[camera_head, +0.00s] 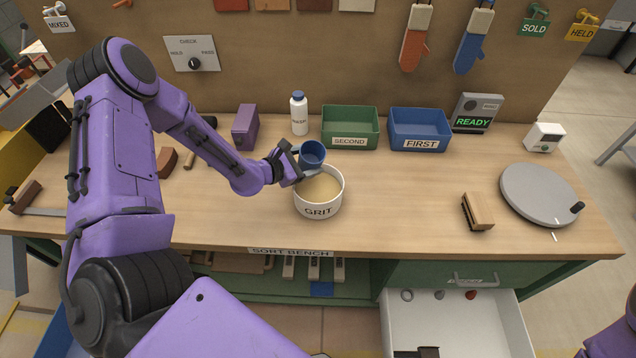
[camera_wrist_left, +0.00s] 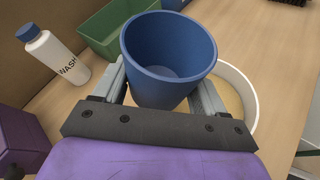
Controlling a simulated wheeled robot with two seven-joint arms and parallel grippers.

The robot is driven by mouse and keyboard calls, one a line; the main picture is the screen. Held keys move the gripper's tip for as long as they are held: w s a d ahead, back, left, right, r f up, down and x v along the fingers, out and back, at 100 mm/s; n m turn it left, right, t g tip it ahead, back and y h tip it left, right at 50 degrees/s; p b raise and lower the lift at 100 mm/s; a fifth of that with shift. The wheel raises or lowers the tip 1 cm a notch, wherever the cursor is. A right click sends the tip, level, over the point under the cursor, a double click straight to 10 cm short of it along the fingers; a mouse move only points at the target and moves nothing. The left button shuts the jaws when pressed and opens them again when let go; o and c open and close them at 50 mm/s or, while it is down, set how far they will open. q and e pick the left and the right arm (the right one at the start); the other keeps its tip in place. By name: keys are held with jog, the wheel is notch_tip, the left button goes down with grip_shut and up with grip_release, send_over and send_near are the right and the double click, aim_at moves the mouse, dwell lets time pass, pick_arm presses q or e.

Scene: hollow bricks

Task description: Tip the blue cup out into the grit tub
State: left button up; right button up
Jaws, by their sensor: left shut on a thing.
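The blue cup (camera_head: 312,154) is held by my left gripper (camera_head: 300,163) over the back rim of the grit tub. Its mouth faces up, with little or no tilt that I can see. In the left wrist view the cup (camera_wrist_left: 165,60) sits between the two fingers, and its inside shows a bare bluish floor with no contents that I can make out. The white grit tub (camera_head: 318,209), labelled GRIT, stands on the bench with tan grit in it. Its rim (camera_wrist_left: 252,88) shows right of the cup in the wrist view. My right gripper is out of view.
Behind the tub stand a white WASH bottle (camera_head: 299,115), a purple block (camera_head: 245,127), a green SECOND bin (camera_head: 350,141) and a blue FIRST bin (camera_head: 419,144). A wooden brush (camera_head: 478,211) and a grey turntable (camera_head: 539,194) are at right. Bench between tub and brush is clear.

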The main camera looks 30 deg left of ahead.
pick_arm(q)
jog(key=shift+s+d+f+n+g+h, duration=0.2)
jog(key=shift+n+h, duration=0.15)
jog(key=shift+n, duration=0.2)
jog(key=shift+s+d+f+n+g+h, duration=0.1)
jog(key=shift+d+n+g+h, duration=0.1)
jog(key=shift+n+h, duration=0.25)
jog(key=shift+w, duration=0.1)
jog(key=shift+r, duration=0.1)
jog(key=shift+d+r, duration=0.1)
jog(key=shift+r, duration=2.4)
